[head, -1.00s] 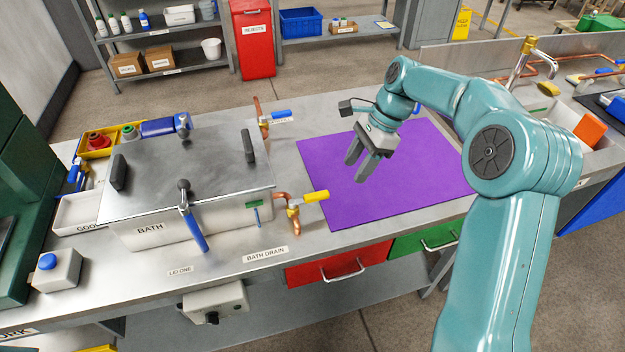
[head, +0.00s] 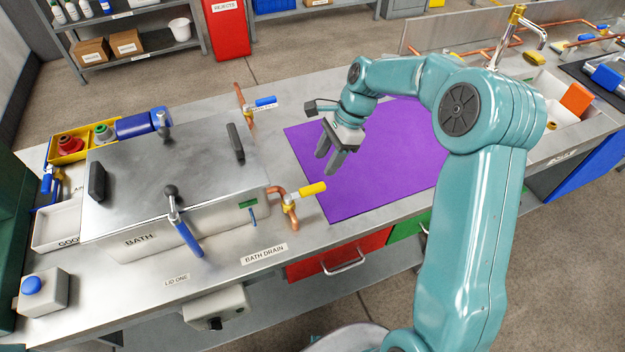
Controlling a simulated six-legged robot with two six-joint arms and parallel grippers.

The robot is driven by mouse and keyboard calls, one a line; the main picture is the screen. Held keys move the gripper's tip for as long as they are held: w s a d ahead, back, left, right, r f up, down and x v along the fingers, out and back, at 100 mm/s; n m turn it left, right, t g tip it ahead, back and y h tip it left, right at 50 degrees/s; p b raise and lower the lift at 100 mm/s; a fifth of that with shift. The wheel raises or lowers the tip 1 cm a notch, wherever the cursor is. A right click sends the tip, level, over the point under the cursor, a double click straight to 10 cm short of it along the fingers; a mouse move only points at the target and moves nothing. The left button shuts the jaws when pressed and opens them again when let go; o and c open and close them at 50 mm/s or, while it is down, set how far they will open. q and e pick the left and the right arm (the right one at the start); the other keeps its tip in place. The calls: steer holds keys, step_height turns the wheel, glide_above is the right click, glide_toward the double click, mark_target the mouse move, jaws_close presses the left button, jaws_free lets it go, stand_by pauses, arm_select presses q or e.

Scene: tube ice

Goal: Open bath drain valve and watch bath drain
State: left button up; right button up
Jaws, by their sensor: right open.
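The bath (head: 140,243) is a metal box with its lid (head: 175,175) on, at left on the bench. The bath drain valve, with a yellow handle (head: 313,189) on copper pipe (head: 292,217), sticks out of the bath's right side. The handle points right, roughly in line with the short pipe. A "BATH DRAIN" label (head: 264,254) lies on the bench below it. My right gripper (head: 329,165) is open and empty, pointing down over the purple mat's left part, just behind and above the yellow handle, apart from it. My left gripper is out of view.
The purple mat (head: 390,170) covers the bench right of the valve. A blue-handled valve (head: 265,101) stands behind the bath. A blue-handled lid clamp (head: 188,238) is at the bath's front. A blue-button box (head: 42,291) sits at front left. A sink tap (head: 515,35) is at back right.

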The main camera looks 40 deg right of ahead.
mark_target(312, 187)
steer(key=x, duration=0.8)
steer(key=shift+s+a+p, duration=0.1)
steer(key=shift+p, duration=0.2)
steer(key=shift+a+f, duration=0.15)
steer(key=shift+f, duration=0.25)
jaws_close()
